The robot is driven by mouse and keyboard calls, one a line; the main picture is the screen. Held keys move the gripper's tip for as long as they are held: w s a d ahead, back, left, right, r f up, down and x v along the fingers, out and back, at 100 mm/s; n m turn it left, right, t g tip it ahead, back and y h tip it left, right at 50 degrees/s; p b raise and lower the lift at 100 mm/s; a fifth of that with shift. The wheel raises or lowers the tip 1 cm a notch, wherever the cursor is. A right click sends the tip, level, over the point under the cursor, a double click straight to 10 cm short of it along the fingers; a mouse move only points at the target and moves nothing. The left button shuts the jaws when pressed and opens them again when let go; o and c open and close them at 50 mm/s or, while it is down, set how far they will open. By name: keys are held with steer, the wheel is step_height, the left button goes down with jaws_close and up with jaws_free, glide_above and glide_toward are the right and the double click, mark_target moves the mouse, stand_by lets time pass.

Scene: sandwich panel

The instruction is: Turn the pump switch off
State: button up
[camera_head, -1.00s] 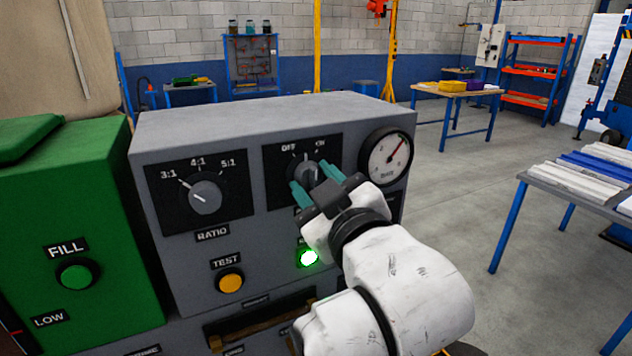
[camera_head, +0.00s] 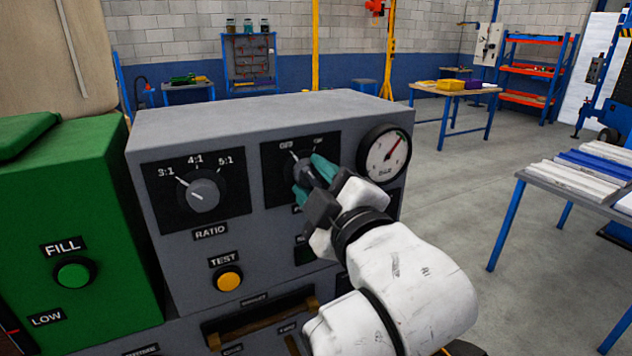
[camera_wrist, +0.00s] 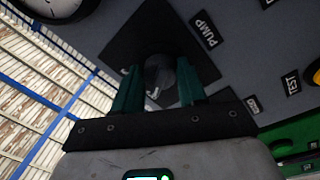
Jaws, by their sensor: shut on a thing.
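The pump switch (camera_head: 303,172) is a dark grey round knob on a black plate marked OFF and ON, on the grey panel. Its white pointer line leans up and left, toward OFF. My gripper (camera_head: 313,180) has teal fingers shut on the knob, one on each side and tilted. The wrist view shows the knob (camera_wrist: 159,72) between the fingers (camera_wrist: 158,88), beside the PUMP label (camera_wrist: 204,29).
The ratio knob (camera_head: 203,195) is left of the switch, and the gauge (camera_head: 384,154) is close on the right. The yellow TEST button (camera_head: 228,279) is below. A green box (camera_head: 75,200) with a FILL button adjoins the panel's left side.

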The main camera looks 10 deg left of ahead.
steer(key=o, duration=1)
steer(key=shift+o, duration=0.2)
steer(key=b+v, duration=0.1)
steer(key=v, duration=0.9)
steer(key=shift+s+d+b, duration=0.15)
steer(key=shift+s+b, duration=0.15)
steer(key=shift+b, duration=0.1)
